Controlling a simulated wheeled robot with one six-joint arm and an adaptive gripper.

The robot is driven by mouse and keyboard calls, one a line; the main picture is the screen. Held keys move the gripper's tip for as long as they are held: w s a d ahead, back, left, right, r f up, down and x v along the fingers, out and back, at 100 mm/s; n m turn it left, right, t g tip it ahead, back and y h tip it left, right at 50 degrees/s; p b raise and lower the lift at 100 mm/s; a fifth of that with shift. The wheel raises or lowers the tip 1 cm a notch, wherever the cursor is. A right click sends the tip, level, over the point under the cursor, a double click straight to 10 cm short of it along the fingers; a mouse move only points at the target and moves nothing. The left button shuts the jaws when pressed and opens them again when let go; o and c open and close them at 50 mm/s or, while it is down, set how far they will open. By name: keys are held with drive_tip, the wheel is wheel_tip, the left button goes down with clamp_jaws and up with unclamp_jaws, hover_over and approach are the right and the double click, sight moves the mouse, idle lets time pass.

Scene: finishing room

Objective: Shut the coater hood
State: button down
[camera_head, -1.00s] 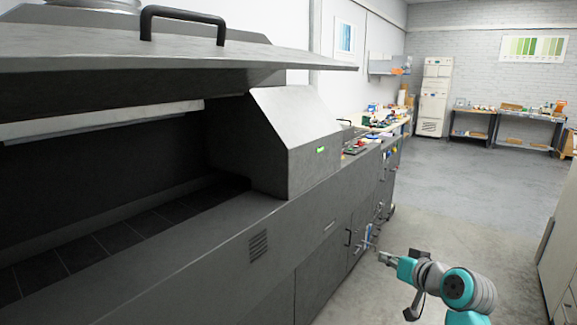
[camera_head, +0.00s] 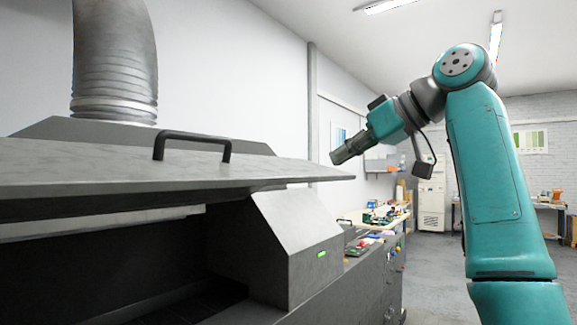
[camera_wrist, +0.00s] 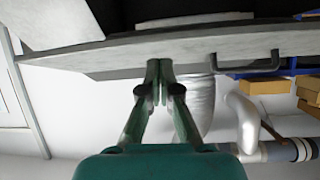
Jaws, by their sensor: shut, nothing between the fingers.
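The coater hood (camera_head: 90,175) is a grey panel, raised over the dark opening of the coater (camera_head: 300,245). Its black bar handle (camera_head: 193,140) stands on the top face. My gripper (camera_head: 335,158) is raised beside the hood's right end in the head view, apart from the handle. In the wrist view, which looks upside down, my gripper (camera_wrist: 159,66) is shut and empty. There its fingertips appear against the hood's edge (camera_wrist: 110,55); I cannot tell whether they touch. The handle (camera_wrist: 250,64) lies to their right in that view.
A ribbed grey duct (camera_head: 115,60) rises behind the hood. A bench with small items (camera_head: 385,213) stands beyond the coater. A white cabinet (camera_head: 431,207) is at the back. Shelved boxes (camera_wrist: 265,86) show in the wrist view.

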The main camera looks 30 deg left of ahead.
drive_tip(key=s+r+n+g, duration=0.1)
drive_tip(key=s+r, duration=0.4)
drive_tip(key=r, duration=0.2)
approach(276, 175)
drive_tip(key=a+r, duration=0.2)
drive_tip(key=a, duration=0.2)
drive_tip(key=f, duration=0.1)
drive_tip(key=a+f, duration=0.1)
drive_tip(key=f, duration=0.1)
drive_tip(key=shift+w+a+f, duration=0.2)
drive_tip(key=shift+w+a, duration=0.1)
drive_tip(key=shift+a+f, duration=0.25)
drive_tip(key=shift+f, duration=0.4)
drive_tip(key=shift+f, duration=0.15)
